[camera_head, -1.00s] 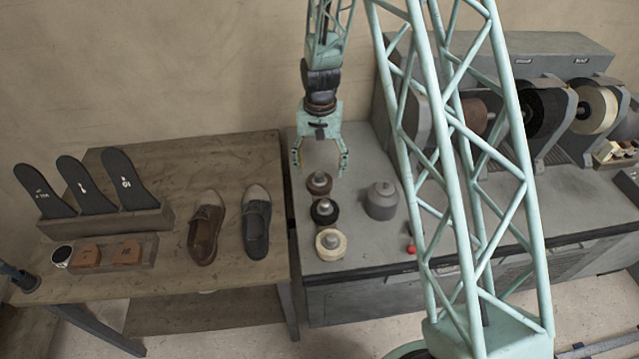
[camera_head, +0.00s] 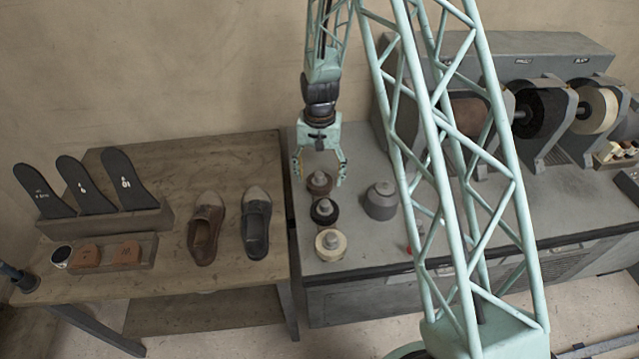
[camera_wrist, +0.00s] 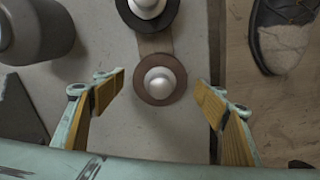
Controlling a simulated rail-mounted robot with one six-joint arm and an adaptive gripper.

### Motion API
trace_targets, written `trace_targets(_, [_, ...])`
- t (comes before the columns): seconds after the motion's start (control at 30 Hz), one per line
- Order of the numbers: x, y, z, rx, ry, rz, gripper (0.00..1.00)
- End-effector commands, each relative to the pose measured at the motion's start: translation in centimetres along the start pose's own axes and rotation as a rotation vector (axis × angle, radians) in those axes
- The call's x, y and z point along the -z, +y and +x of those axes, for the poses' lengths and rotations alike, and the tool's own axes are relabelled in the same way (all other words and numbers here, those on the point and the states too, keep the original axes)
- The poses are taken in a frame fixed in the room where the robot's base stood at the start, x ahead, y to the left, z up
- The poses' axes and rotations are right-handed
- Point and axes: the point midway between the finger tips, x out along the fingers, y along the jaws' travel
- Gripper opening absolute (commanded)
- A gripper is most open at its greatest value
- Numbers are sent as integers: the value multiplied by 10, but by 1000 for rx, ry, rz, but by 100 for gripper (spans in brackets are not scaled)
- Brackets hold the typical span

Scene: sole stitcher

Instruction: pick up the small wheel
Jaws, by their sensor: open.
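Three small wheels stand in a row on the grey bench: a brown one (camera_head: 319,187) at the back, a black one (camera_head: 324,214) in the middle and a cream one (camera_head: 330,247) in front. Each has a light knob on top. My gripper (camera_head: 320,177) is open and empty, pointing down just above the brown wheel. In the wrist view the brown wheel (camera_wrist: 151,96) lies between the two spread fingers with clear space on both sides. The black wheel (camera_wrist: 173,15) is partly cut off at the top there.
A grey lidded canister (camera_head: 381,203) stands right of the wheels. A wooden table (camera_head: 170,160) on the left holds two shoes (camera_head: 206,232), black soles (camera_head: 83,186) and a tray (camera_head: 147,250). A machine with large wheels (camera_head: 545,113) stands at the back right.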

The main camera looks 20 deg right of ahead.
Motion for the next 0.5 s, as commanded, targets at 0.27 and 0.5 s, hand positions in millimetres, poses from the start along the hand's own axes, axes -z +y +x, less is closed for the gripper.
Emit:
trace_targets(0.27, [0, 0, 0, 0, 0, 0, 48])
trace_targets(0.5, [0, 0, 0, 0, 0, 0, 36])
